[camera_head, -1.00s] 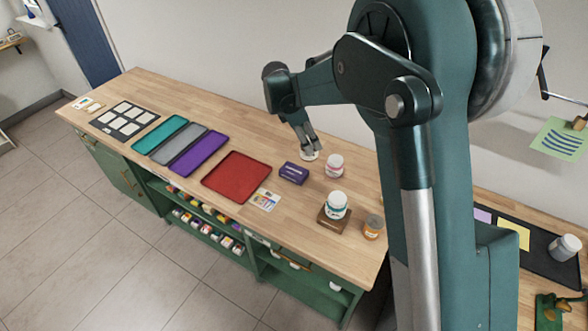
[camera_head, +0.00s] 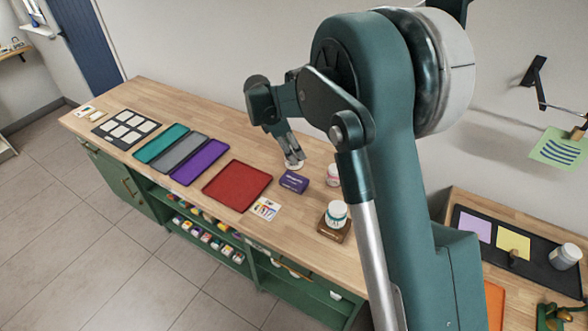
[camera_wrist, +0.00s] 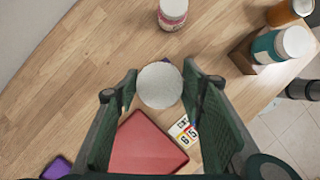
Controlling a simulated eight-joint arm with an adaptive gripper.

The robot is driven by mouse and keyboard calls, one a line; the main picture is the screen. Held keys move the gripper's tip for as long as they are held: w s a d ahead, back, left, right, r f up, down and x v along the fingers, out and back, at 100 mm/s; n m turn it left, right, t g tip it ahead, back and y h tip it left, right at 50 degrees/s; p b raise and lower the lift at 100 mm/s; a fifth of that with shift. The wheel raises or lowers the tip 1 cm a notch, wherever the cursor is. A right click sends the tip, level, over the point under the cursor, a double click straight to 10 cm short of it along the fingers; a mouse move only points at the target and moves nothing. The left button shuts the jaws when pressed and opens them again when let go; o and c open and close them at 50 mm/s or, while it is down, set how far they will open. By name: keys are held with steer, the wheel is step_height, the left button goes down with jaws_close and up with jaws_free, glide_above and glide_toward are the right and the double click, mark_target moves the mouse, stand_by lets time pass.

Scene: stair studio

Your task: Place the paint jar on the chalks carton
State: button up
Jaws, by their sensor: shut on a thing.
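My gripper (camera_wrist: 160,85) is shut on a jar with a round white lid, taken as the paint jar (camera_wrist: 160,86); only its lid shows clearly in the wrist view. In the head view, my gripper (camera_head: 294,161) and the pale jar (camera_head: 296,167) are just behind the small purple box, taken as the chalks carton (camera_head: 293,182). The carton lies on the wooden worktop. In the wrist view it is almost wholly hidden by the jar and fingers. I cannot tell the height of the jar above the worktop.
A pink-labelled white jar (camera_head: 333,175) stands right of the carton. An orange jar (camera_wrist: 290,10) shows at the wrist view's corner.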

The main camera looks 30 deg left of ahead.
steer(key=shift+f, duration=2.1)
steer(key=shift+f, duration=0.15)
steer(key=shift+f, duration=1.7)
steer(key=shift+f, duration=0.15)
steer(key=o, duration=1.3)
steer(key=v, duration=1.2)
